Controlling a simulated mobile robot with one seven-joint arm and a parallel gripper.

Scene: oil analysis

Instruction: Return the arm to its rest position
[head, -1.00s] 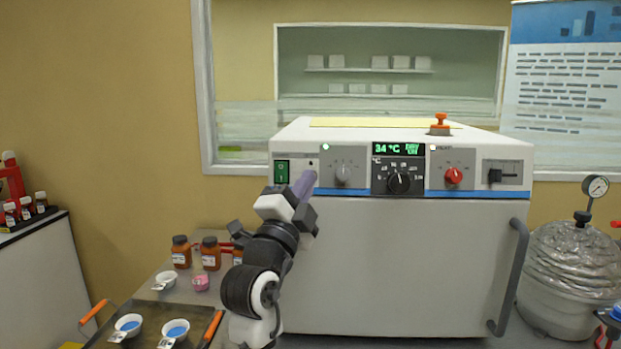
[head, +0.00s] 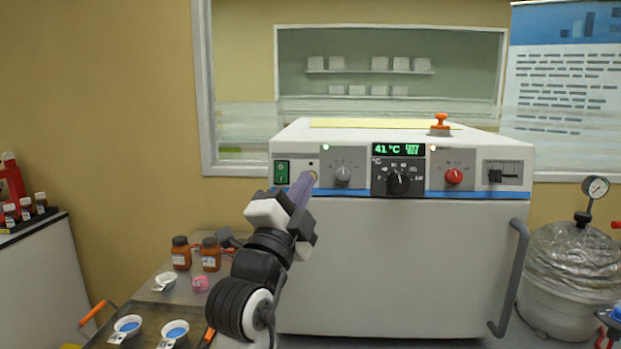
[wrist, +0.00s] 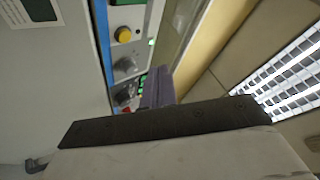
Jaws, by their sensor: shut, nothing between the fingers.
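My arm reaches up in front of the left part of the white oven (head: 400,260) in the head view. My gripper (head: 305,183) is shut and empty, its purple-grey fingers pointing at the control panel beside the green switch (head: 281,173). In the wrist view the shut fingers (wrist: 157,88) stand just off the panel, near its knobs (wrist: 125,67) and a yellow button (wrist: 123,34). I cannot tell from the head view whether the fingertips touch the panel. The display (head: 398,149) reads 41 °C.
A tray (head: 110,342) with blue-filled dishes (head: 177,329) and brown bottles (head: 211,254) stand below left of my arm. The oven door handle (head: 512,277) juts out at the right.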

